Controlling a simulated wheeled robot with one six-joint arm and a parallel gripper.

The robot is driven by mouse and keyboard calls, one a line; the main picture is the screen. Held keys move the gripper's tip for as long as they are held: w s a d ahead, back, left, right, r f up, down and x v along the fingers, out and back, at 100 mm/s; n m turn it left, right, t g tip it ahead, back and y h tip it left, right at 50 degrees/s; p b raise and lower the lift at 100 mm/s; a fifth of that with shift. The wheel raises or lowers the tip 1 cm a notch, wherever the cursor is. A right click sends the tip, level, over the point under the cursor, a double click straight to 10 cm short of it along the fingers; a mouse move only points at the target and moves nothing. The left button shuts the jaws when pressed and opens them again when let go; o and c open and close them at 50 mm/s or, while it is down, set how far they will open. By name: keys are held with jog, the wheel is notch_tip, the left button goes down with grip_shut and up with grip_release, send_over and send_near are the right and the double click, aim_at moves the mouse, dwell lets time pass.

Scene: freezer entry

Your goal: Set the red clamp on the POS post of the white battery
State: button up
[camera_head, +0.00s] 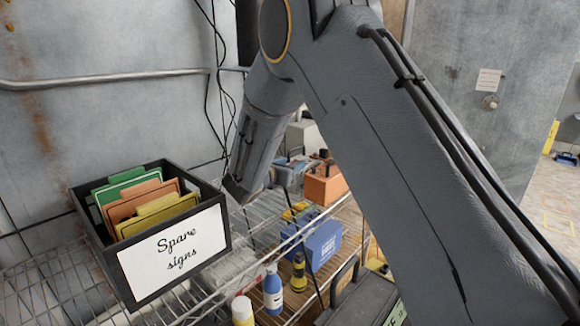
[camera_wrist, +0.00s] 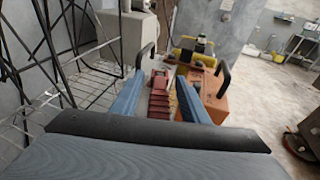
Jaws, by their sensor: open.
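My gripper (camera_wrist: 161,75) shows in the wrist view as two blue fingers, spread apart. A red clamp-like piece (camera_wrist: 159,88) lies in the gap between them, and I see no finger closed on it. A black handle stands beside the left finger; the body under it is mostly hidden, so I cannot tell if it is the white battery. An orange box (camera_wrist: 212,92) with a black handle is just right of the right finger; it also shows in the head view (camera_head: 325,185). No POS marking is readable. My arm hides much of the head view.
A black bin of spare signs (camera_head: 82,222) stands on the wire shelf at left. A blue box (camera_head: 318,240), a blue bottle (camera_head: 272,290) and a yellow-black item (camera_head: 298,273) stand nearer. A pale machine (camera_wrist: 125,35) is behind the left finger. Open floor lies at right.

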notch_tip(320, 180, up, 10)
jog(key=b, duration=0.2)
jog(key=shift+b, duration=0.35)
jog(key=shift+f, duration=0.1)
jog(key=s+d+f+m+g, duration=0.8)
jog(key=s+d+f+m, duration=0.35)
jog(key=s+d, duration=0.45)
jog(key=s+f+m+g+y, duration=0.2)
jog(key=s+f+m+y, duration=0.2)
jog(key=s+m, duration=0.5)
jog(key=s+f+m+g+y, duration=0.2)
jog(key=s+m, duration=0.7)
jog(key=s, duration=0.6)
notch_tip(320, 180, down, 2)
jog(key=shift+a+f+g+y, duration=0.2)
jog(key=shift+a+g+y, duration=0.15)
jog(key=shift+y, duration=0.55)
